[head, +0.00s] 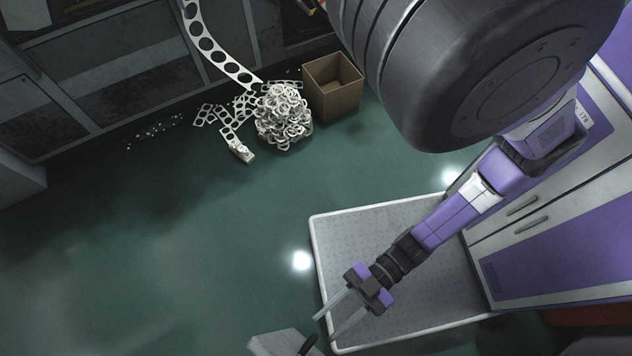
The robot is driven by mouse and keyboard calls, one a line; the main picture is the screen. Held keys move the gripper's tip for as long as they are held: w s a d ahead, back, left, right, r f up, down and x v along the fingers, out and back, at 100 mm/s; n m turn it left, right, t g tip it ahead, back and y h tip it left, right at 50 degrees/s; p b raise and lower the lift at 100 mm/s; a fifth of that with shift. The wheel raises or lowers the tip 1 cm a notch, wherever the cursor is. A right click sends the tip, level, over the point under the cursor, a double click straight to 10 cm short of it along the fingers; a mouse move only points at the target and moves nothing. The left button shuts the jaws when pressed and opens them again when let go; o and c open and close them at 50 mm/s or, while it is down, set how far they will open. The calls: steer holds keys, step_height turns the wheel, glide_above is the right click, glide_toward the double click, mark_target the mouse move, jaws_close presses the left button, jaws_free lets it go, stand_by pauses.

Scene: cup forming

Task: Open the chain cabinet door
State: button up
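My gripper (324,329) is at the lower middle of the head view, pointing down and left. Its two pale fingers are apart with nothing seen between them. Just beyond the fingertips, at the bottom edge, is a grey box-like part (275,343) with a dark handle-like bar (308,345). It may be the chain cabinet door; most of it is cut off by the frame. The fingertips look close to the bar, but I cannot tell whether they touch it.
Grey machine panels (125,80) line the upper left. A white punched strip (205,45) hangs down to a pile of scrap (283,115) on the floor, beside an open brown box (333,88). The green floor (170,240) at left is mostly clear.

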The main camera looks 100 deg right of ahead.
steer(key=shift+v, duration=1.65)
